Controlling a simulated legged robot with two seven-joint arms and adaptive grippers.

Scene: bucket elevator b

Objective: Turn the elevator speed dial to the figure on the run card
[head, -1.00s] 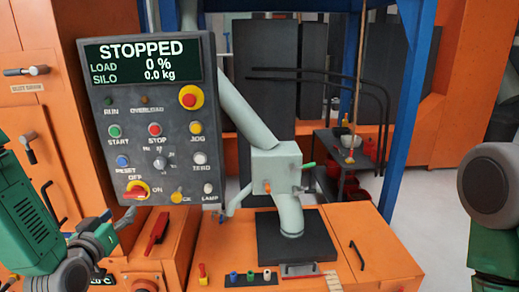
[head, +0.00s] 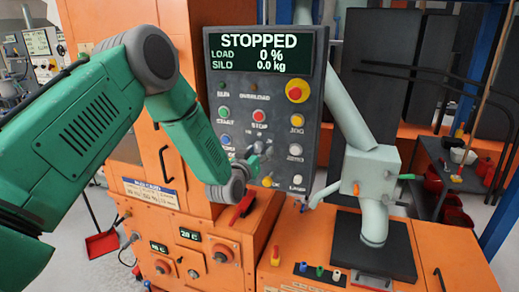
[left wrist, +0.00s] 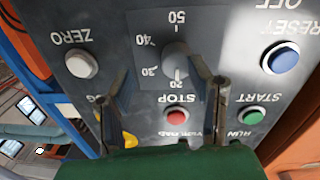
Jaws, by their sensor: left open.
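The elevator speed dial (left wrist: 177,62) is a grey round knob on the dark control panel (head: 316,120). In the left wrist view the panel is upside down, with 20, 30, 40 and 50 readable around the dial. Its exact setting is not clear. My left gripper (left wrist: 165,88) is open, with one finger on each side of the dial; whether they touch it I cannot tell. In the head view my left gripper (head: 255,155) covers most of the dial. The panel screen (head: 259,54) reads STOPPED. I cannot identify a run card. My right gripper is out of view.
Close to the dial are the red STOP button (left wrist: 176,117), the white ZERO button (left wrist: 81,65), the green START button (left wrist: 251,116) and the blue RESET button (left wrist: 283,57). A red emergency button (head: 296,90) is higher up. An orange cabinet (head: 180,225) stands below left.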

